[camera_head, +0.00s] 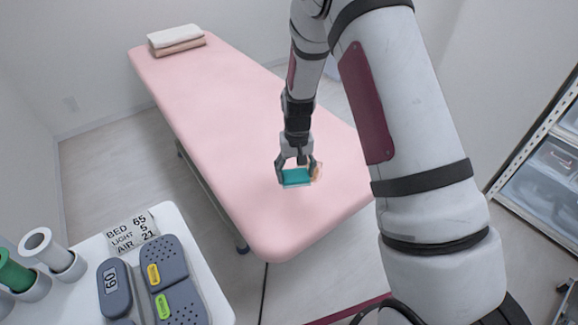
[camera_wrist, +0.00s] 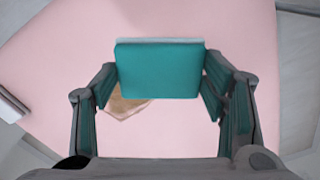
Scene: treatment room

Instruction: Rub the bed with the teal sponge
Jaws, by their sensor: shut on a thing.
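The teal sponge (camera_head: 296,177) is in my gripper (camera_head: 296,172), over the near half of the pink bed (camera_head: 215,100). In the wrist view the sponge (camera_wrist: 160,72) sits between the two fingers of my gripper (camera_wrist: 160,85), with a pale layer along its far edge. I cannot tell whether the sponge touches the bed. A tan-brown patch (camera_head: 317,171) shows on the bed just right of the sponge. In the wrist view this patch (camera_wrist: 126,104) lies below and left of the sponge, partly hidden by it and the left finger.
Folded towels (camera_head: 176,40) lie at the bed's far end. A white side table (camera_head: 205,285) at the lower left holds a label card (camera_head: 132,231), grey devices (camera_head: 172,275) and rolls (camera_head: 38,245). A shelf rack (camera_head: 545,180) stands at the right. Much of the bed is clear.

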